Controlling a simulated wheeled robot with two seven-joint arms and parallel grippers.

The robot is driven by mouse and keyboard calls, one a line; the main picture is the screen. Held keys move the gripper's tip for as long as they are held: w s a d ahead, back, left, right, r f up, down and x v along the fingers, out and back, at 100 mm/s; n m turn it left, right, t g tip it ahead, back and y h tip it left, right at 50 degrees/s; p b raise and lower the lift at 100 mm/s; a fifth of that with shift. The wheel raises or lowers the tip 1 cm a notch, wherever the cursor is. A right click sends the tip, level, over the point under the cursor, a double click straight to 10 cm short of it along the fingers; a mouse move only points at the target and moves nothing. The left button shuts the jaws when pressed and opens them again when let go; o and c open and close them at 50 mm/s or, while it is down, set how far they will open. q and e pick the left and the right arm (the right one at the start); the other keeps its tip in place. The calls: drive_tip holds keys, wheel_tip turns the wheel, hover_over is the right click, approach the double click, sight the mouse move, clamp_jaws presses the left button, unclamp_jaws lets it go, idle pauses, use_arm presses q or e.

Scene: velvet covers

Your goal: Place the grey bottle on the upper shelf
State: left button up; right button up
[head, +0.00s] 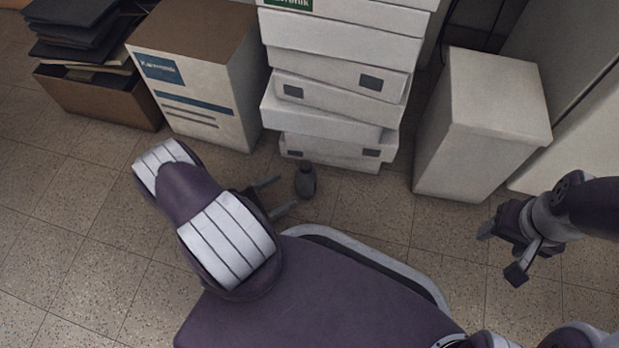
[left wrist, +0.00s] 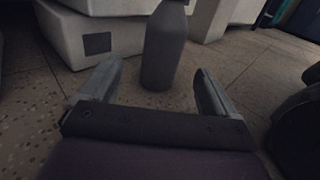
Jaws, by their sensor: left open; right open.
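The grey bottle (head: 306,181) stands upright on the tiled floor, in front of a stack of white boxes. My left gripper (head: 275,195) is open just to the left of the bottle in the head view, its fingers pointing toward it. In the left wrist view the bottle (left wrist: 165,48) stands upright ahead, beyond and roughly between the spread fingertips of my left gripper (left wrist: 157,80); its top is cut off by the picture edge. My right gripper (head: 500,252) is open and empty at the right, far from the bottle. I cannot make out an upper shelf in either view.
The stacked white boxes (head: 325,118) stand close behind the bottle. A white and brown carton (head: 205,85) and a brown box (head: 95,100) of dark items are left of them. A pale bin (head: 485,125) stands to the right. Floor between the bottle and bin is clear.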

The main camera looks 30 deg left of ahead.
sight(312, 177)
use_arm(q)
drive_tip(key=b+x, duration=0.1)
drive_tip(key=x, duration=0.3)
drive_tip(key=shift+w+d, duration=0.2)
drive_tip(key=shift+w, duration=0.1)
drive_tip(key=b+x, duration=0.1)
drive_tip(key=x, duration=0.1)
drive_tip(key=b+x, duration=0.2)
drive_tip(key=x, duration=0.1)
drive_tip(key=shift+s+d+r, duration=0.15)
drive_tip(key=shift+d, duration=0.1)
drive_tip(key=shift+w+d+r, duration=0.1)
drive_tip(key=shift+w, duration=0.15)
drive_tip(key=shift+r, duration=0.15)
